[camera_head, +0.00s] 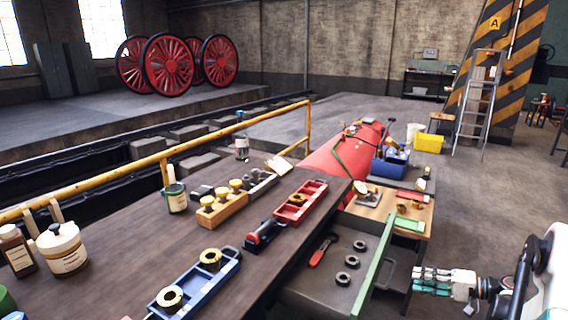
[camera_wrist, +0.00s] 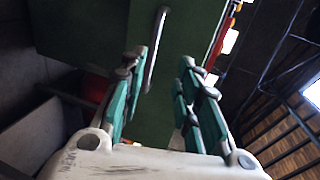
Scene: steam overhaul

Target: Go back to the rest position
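My gripper (camera_head: 418,280) is at the lower right in the head view. Its fingers point left toward the green front of an open drawer (camera_head: 374,275), apart from it. In the wrist view my gripper (camera_wrist: 161,72) has its green-padded fingers spread, with nothing held between them. A green panel with a metal bar handle (camera_wrist: 156,48) shows beyond the fingertips. The drawer holds several dark rings (camera_head: 352,262) and a red-handled tool (camera_head: 322,250).
The workbench (camera_head: 130,258) at the left carries a blue tray (camera_head: 226,268), a red tray (camera_head: 312,194), a wooden block with brass pieces (camera_head: 222,210) and containers. A yellow railing (camera_head: 230,128) runs behind. A stepladder (camera_head: 478,110) stands back right. Open floor (camera_head: 480,205) lies right of the bench.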

